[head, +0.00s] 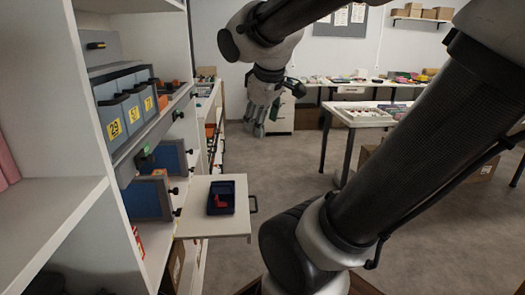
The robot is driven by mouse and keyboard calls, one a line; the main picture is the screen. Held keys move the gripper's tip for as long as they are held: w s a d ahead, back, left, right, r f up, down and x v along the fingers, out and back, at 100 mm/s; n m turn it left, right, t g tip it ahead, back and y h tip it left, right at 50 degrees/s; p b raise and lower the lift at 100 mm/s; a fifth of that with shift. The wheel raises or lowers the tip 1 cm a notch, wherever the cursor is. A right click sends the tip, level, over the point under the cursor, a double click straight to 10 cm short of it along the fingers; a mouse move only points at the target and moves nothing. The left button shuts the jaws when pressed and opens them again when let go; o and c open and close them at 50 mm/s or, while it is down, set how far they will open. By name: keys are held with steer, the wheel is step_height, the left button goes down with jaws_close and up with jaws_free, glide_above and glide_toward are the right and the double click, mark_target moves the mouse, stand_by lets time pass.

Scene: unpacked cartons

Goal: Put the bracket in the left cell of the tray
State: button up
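My gripper (260,122) hangs in the upper middle of the head view, pointing down, well above and behind the pull-out board. Its fingers are small and dark, and I cannot tell whether they are open or shut or hold anything. A small dark blue open box (213,211) stands on the white pull-out board, with an orange-red piece (221,201) inside. I cannot tell whether that piece is the bracket. A shallow white tray with small items (366,115) lies on a table to the right; its cells are too small to make out.
The white pull-out board (200,228) juts from the shelving (60,215) on the left. Grey numbered bins (112,124) and blue panels (147,199) are above and beside it. Grey floor (300,165) is open between shelving and tables. My arm fills the right side.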

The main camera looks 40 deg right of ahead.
steer(key=s+a+f+m+g+y, duration=0.1)
steer(key=s+a+f+m+y, duration=0.1)
steer(key=s+a, duration=0.4)
step_height(320, 180, down, 2)
steer(key=shift+s+a+f+m+y, duration=0.2)
steer(key=shift+s+m+y, duration=0.2)
steer(key=shift+s+m, duration=0.55)
